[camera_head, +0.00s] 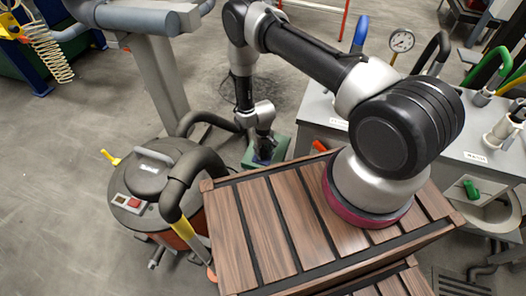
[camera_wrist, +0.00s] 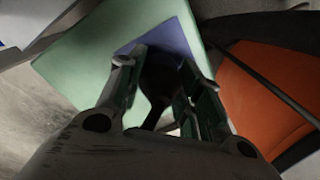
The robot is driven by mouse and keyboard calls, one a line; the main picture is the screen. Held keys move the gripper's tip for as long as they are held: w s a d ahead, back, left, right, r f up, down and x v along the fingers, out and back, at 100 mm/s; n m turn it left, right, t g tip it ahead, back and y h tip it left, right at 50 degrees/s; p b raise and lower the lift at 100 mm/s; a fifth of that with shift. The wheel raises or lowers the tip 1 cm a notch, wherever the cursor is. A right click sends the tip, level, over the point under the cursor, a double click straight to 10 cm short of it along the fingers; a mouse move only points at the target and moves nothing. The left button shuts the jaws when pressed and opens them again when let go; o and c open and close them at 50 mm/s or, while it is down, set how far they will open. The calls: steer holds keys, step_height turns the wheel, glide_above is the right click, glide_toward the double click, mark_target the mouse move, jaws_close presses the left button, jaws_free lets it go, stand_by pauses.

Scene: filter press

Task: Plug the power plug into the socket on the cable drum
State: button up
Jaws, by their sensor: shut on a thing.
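My gripper (camera_head: 264,152) points down over a pale green box-like body (camera_head: 250,158) just behind the wooden slatted top. In the wrist view my gripper (camera_wrist: 157,64) is shut on a dark thing (camera_wrist: 160,78), which looks like the power plug with its cable. Past the fingertips lies a blue-violet square patch (camera_wrist: 178,42) on the pale green surface (camera_wrist: 85,62). The patch may be the socket area. The plug's front end is hidden in shadow, and I cannot tell whether it touches the patch. No drum shape is clearly recognisable.
A round grey-lidded vacuum-like machine (camera_head: 150,180) with a thick dark hose (camera_head: 178,190) stands left of the wooden slatted top (camera_head: 262,225). Its orange side (camera_wrist: 262,95) seems to fill the wrist view's right. A grey bench (camera_head: 320,112) with pipes stands at right.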

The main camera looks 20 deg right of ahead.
mark_target(263, 147)
steer(key=shift+f, duration=0.6)
stand_by(0.3)
steer(key=o, duration=1)
steer(key=shift+r, duration=0.1)
step_height(263, 147, up, 12)
steer(key=shift+f, duration=0.1)
